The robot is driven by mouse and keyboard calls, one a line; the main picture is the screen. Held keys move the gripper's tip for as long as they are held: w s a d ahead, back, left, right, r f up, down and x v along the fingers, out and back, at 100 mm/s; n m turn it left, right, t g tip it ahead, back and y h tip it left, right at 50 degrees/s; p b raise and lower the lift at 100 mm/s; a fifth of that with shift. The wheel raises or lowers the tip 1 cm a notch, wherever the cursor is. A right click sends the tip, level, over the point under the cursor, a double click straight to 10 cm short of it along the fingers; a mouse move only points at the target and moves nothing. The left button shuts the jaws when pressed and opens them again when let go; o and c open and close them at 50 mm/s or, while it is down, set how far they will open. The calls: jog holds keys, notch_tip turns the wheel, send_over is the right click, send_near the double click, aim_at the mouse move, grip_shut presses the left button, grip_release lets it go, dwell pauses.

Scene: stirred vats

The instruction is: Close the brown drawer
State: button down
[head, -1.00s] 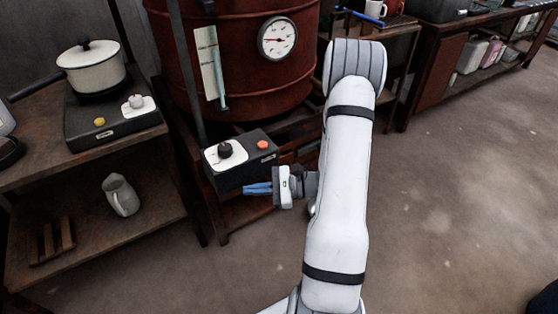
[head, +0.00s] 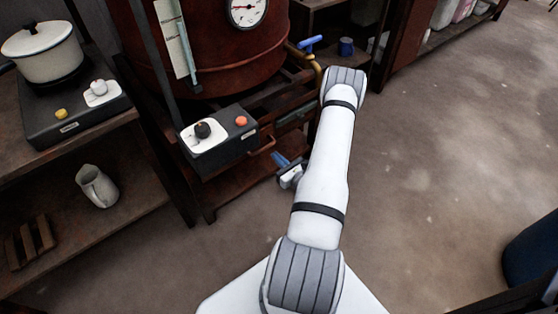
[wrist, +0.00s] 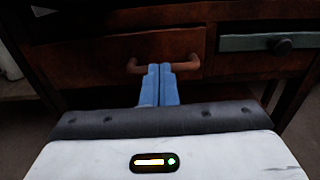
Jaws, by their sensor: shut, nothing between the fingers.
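The brown drawer (wrist: 95,66) is in the wrist view, its front facing me with a brown bar handle (wrist: 190,64). In the head view its handle (head: 263,147) shows just right of the control box, and most of the drawer is hidden under that box. My gripper (wrist: 160,70) is shut and empty, its blue fingers together in front of the middle of the handle. I cannot tell whether the fingertips touch the drawer front. In the head view my gripper (head: 279,159) is just below and right of the handle. How far the drawer sticks out is unclear.
A teal drawer (wrist: 250,42) with a dark knob is right of the brown one. The control box (head: 218,142) stands above, before the red vat (head: 200,50). A shelf with a pot (head: 45,52) and a jug (head: 97,186) is on the left.

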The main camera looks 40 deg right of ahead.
jog(key=w+b, duration=0.2)
jog(key=w, duration=0.8)
jog(key=shift+a, duration=0.2)
jog(key=shift+d, duration=0.1)
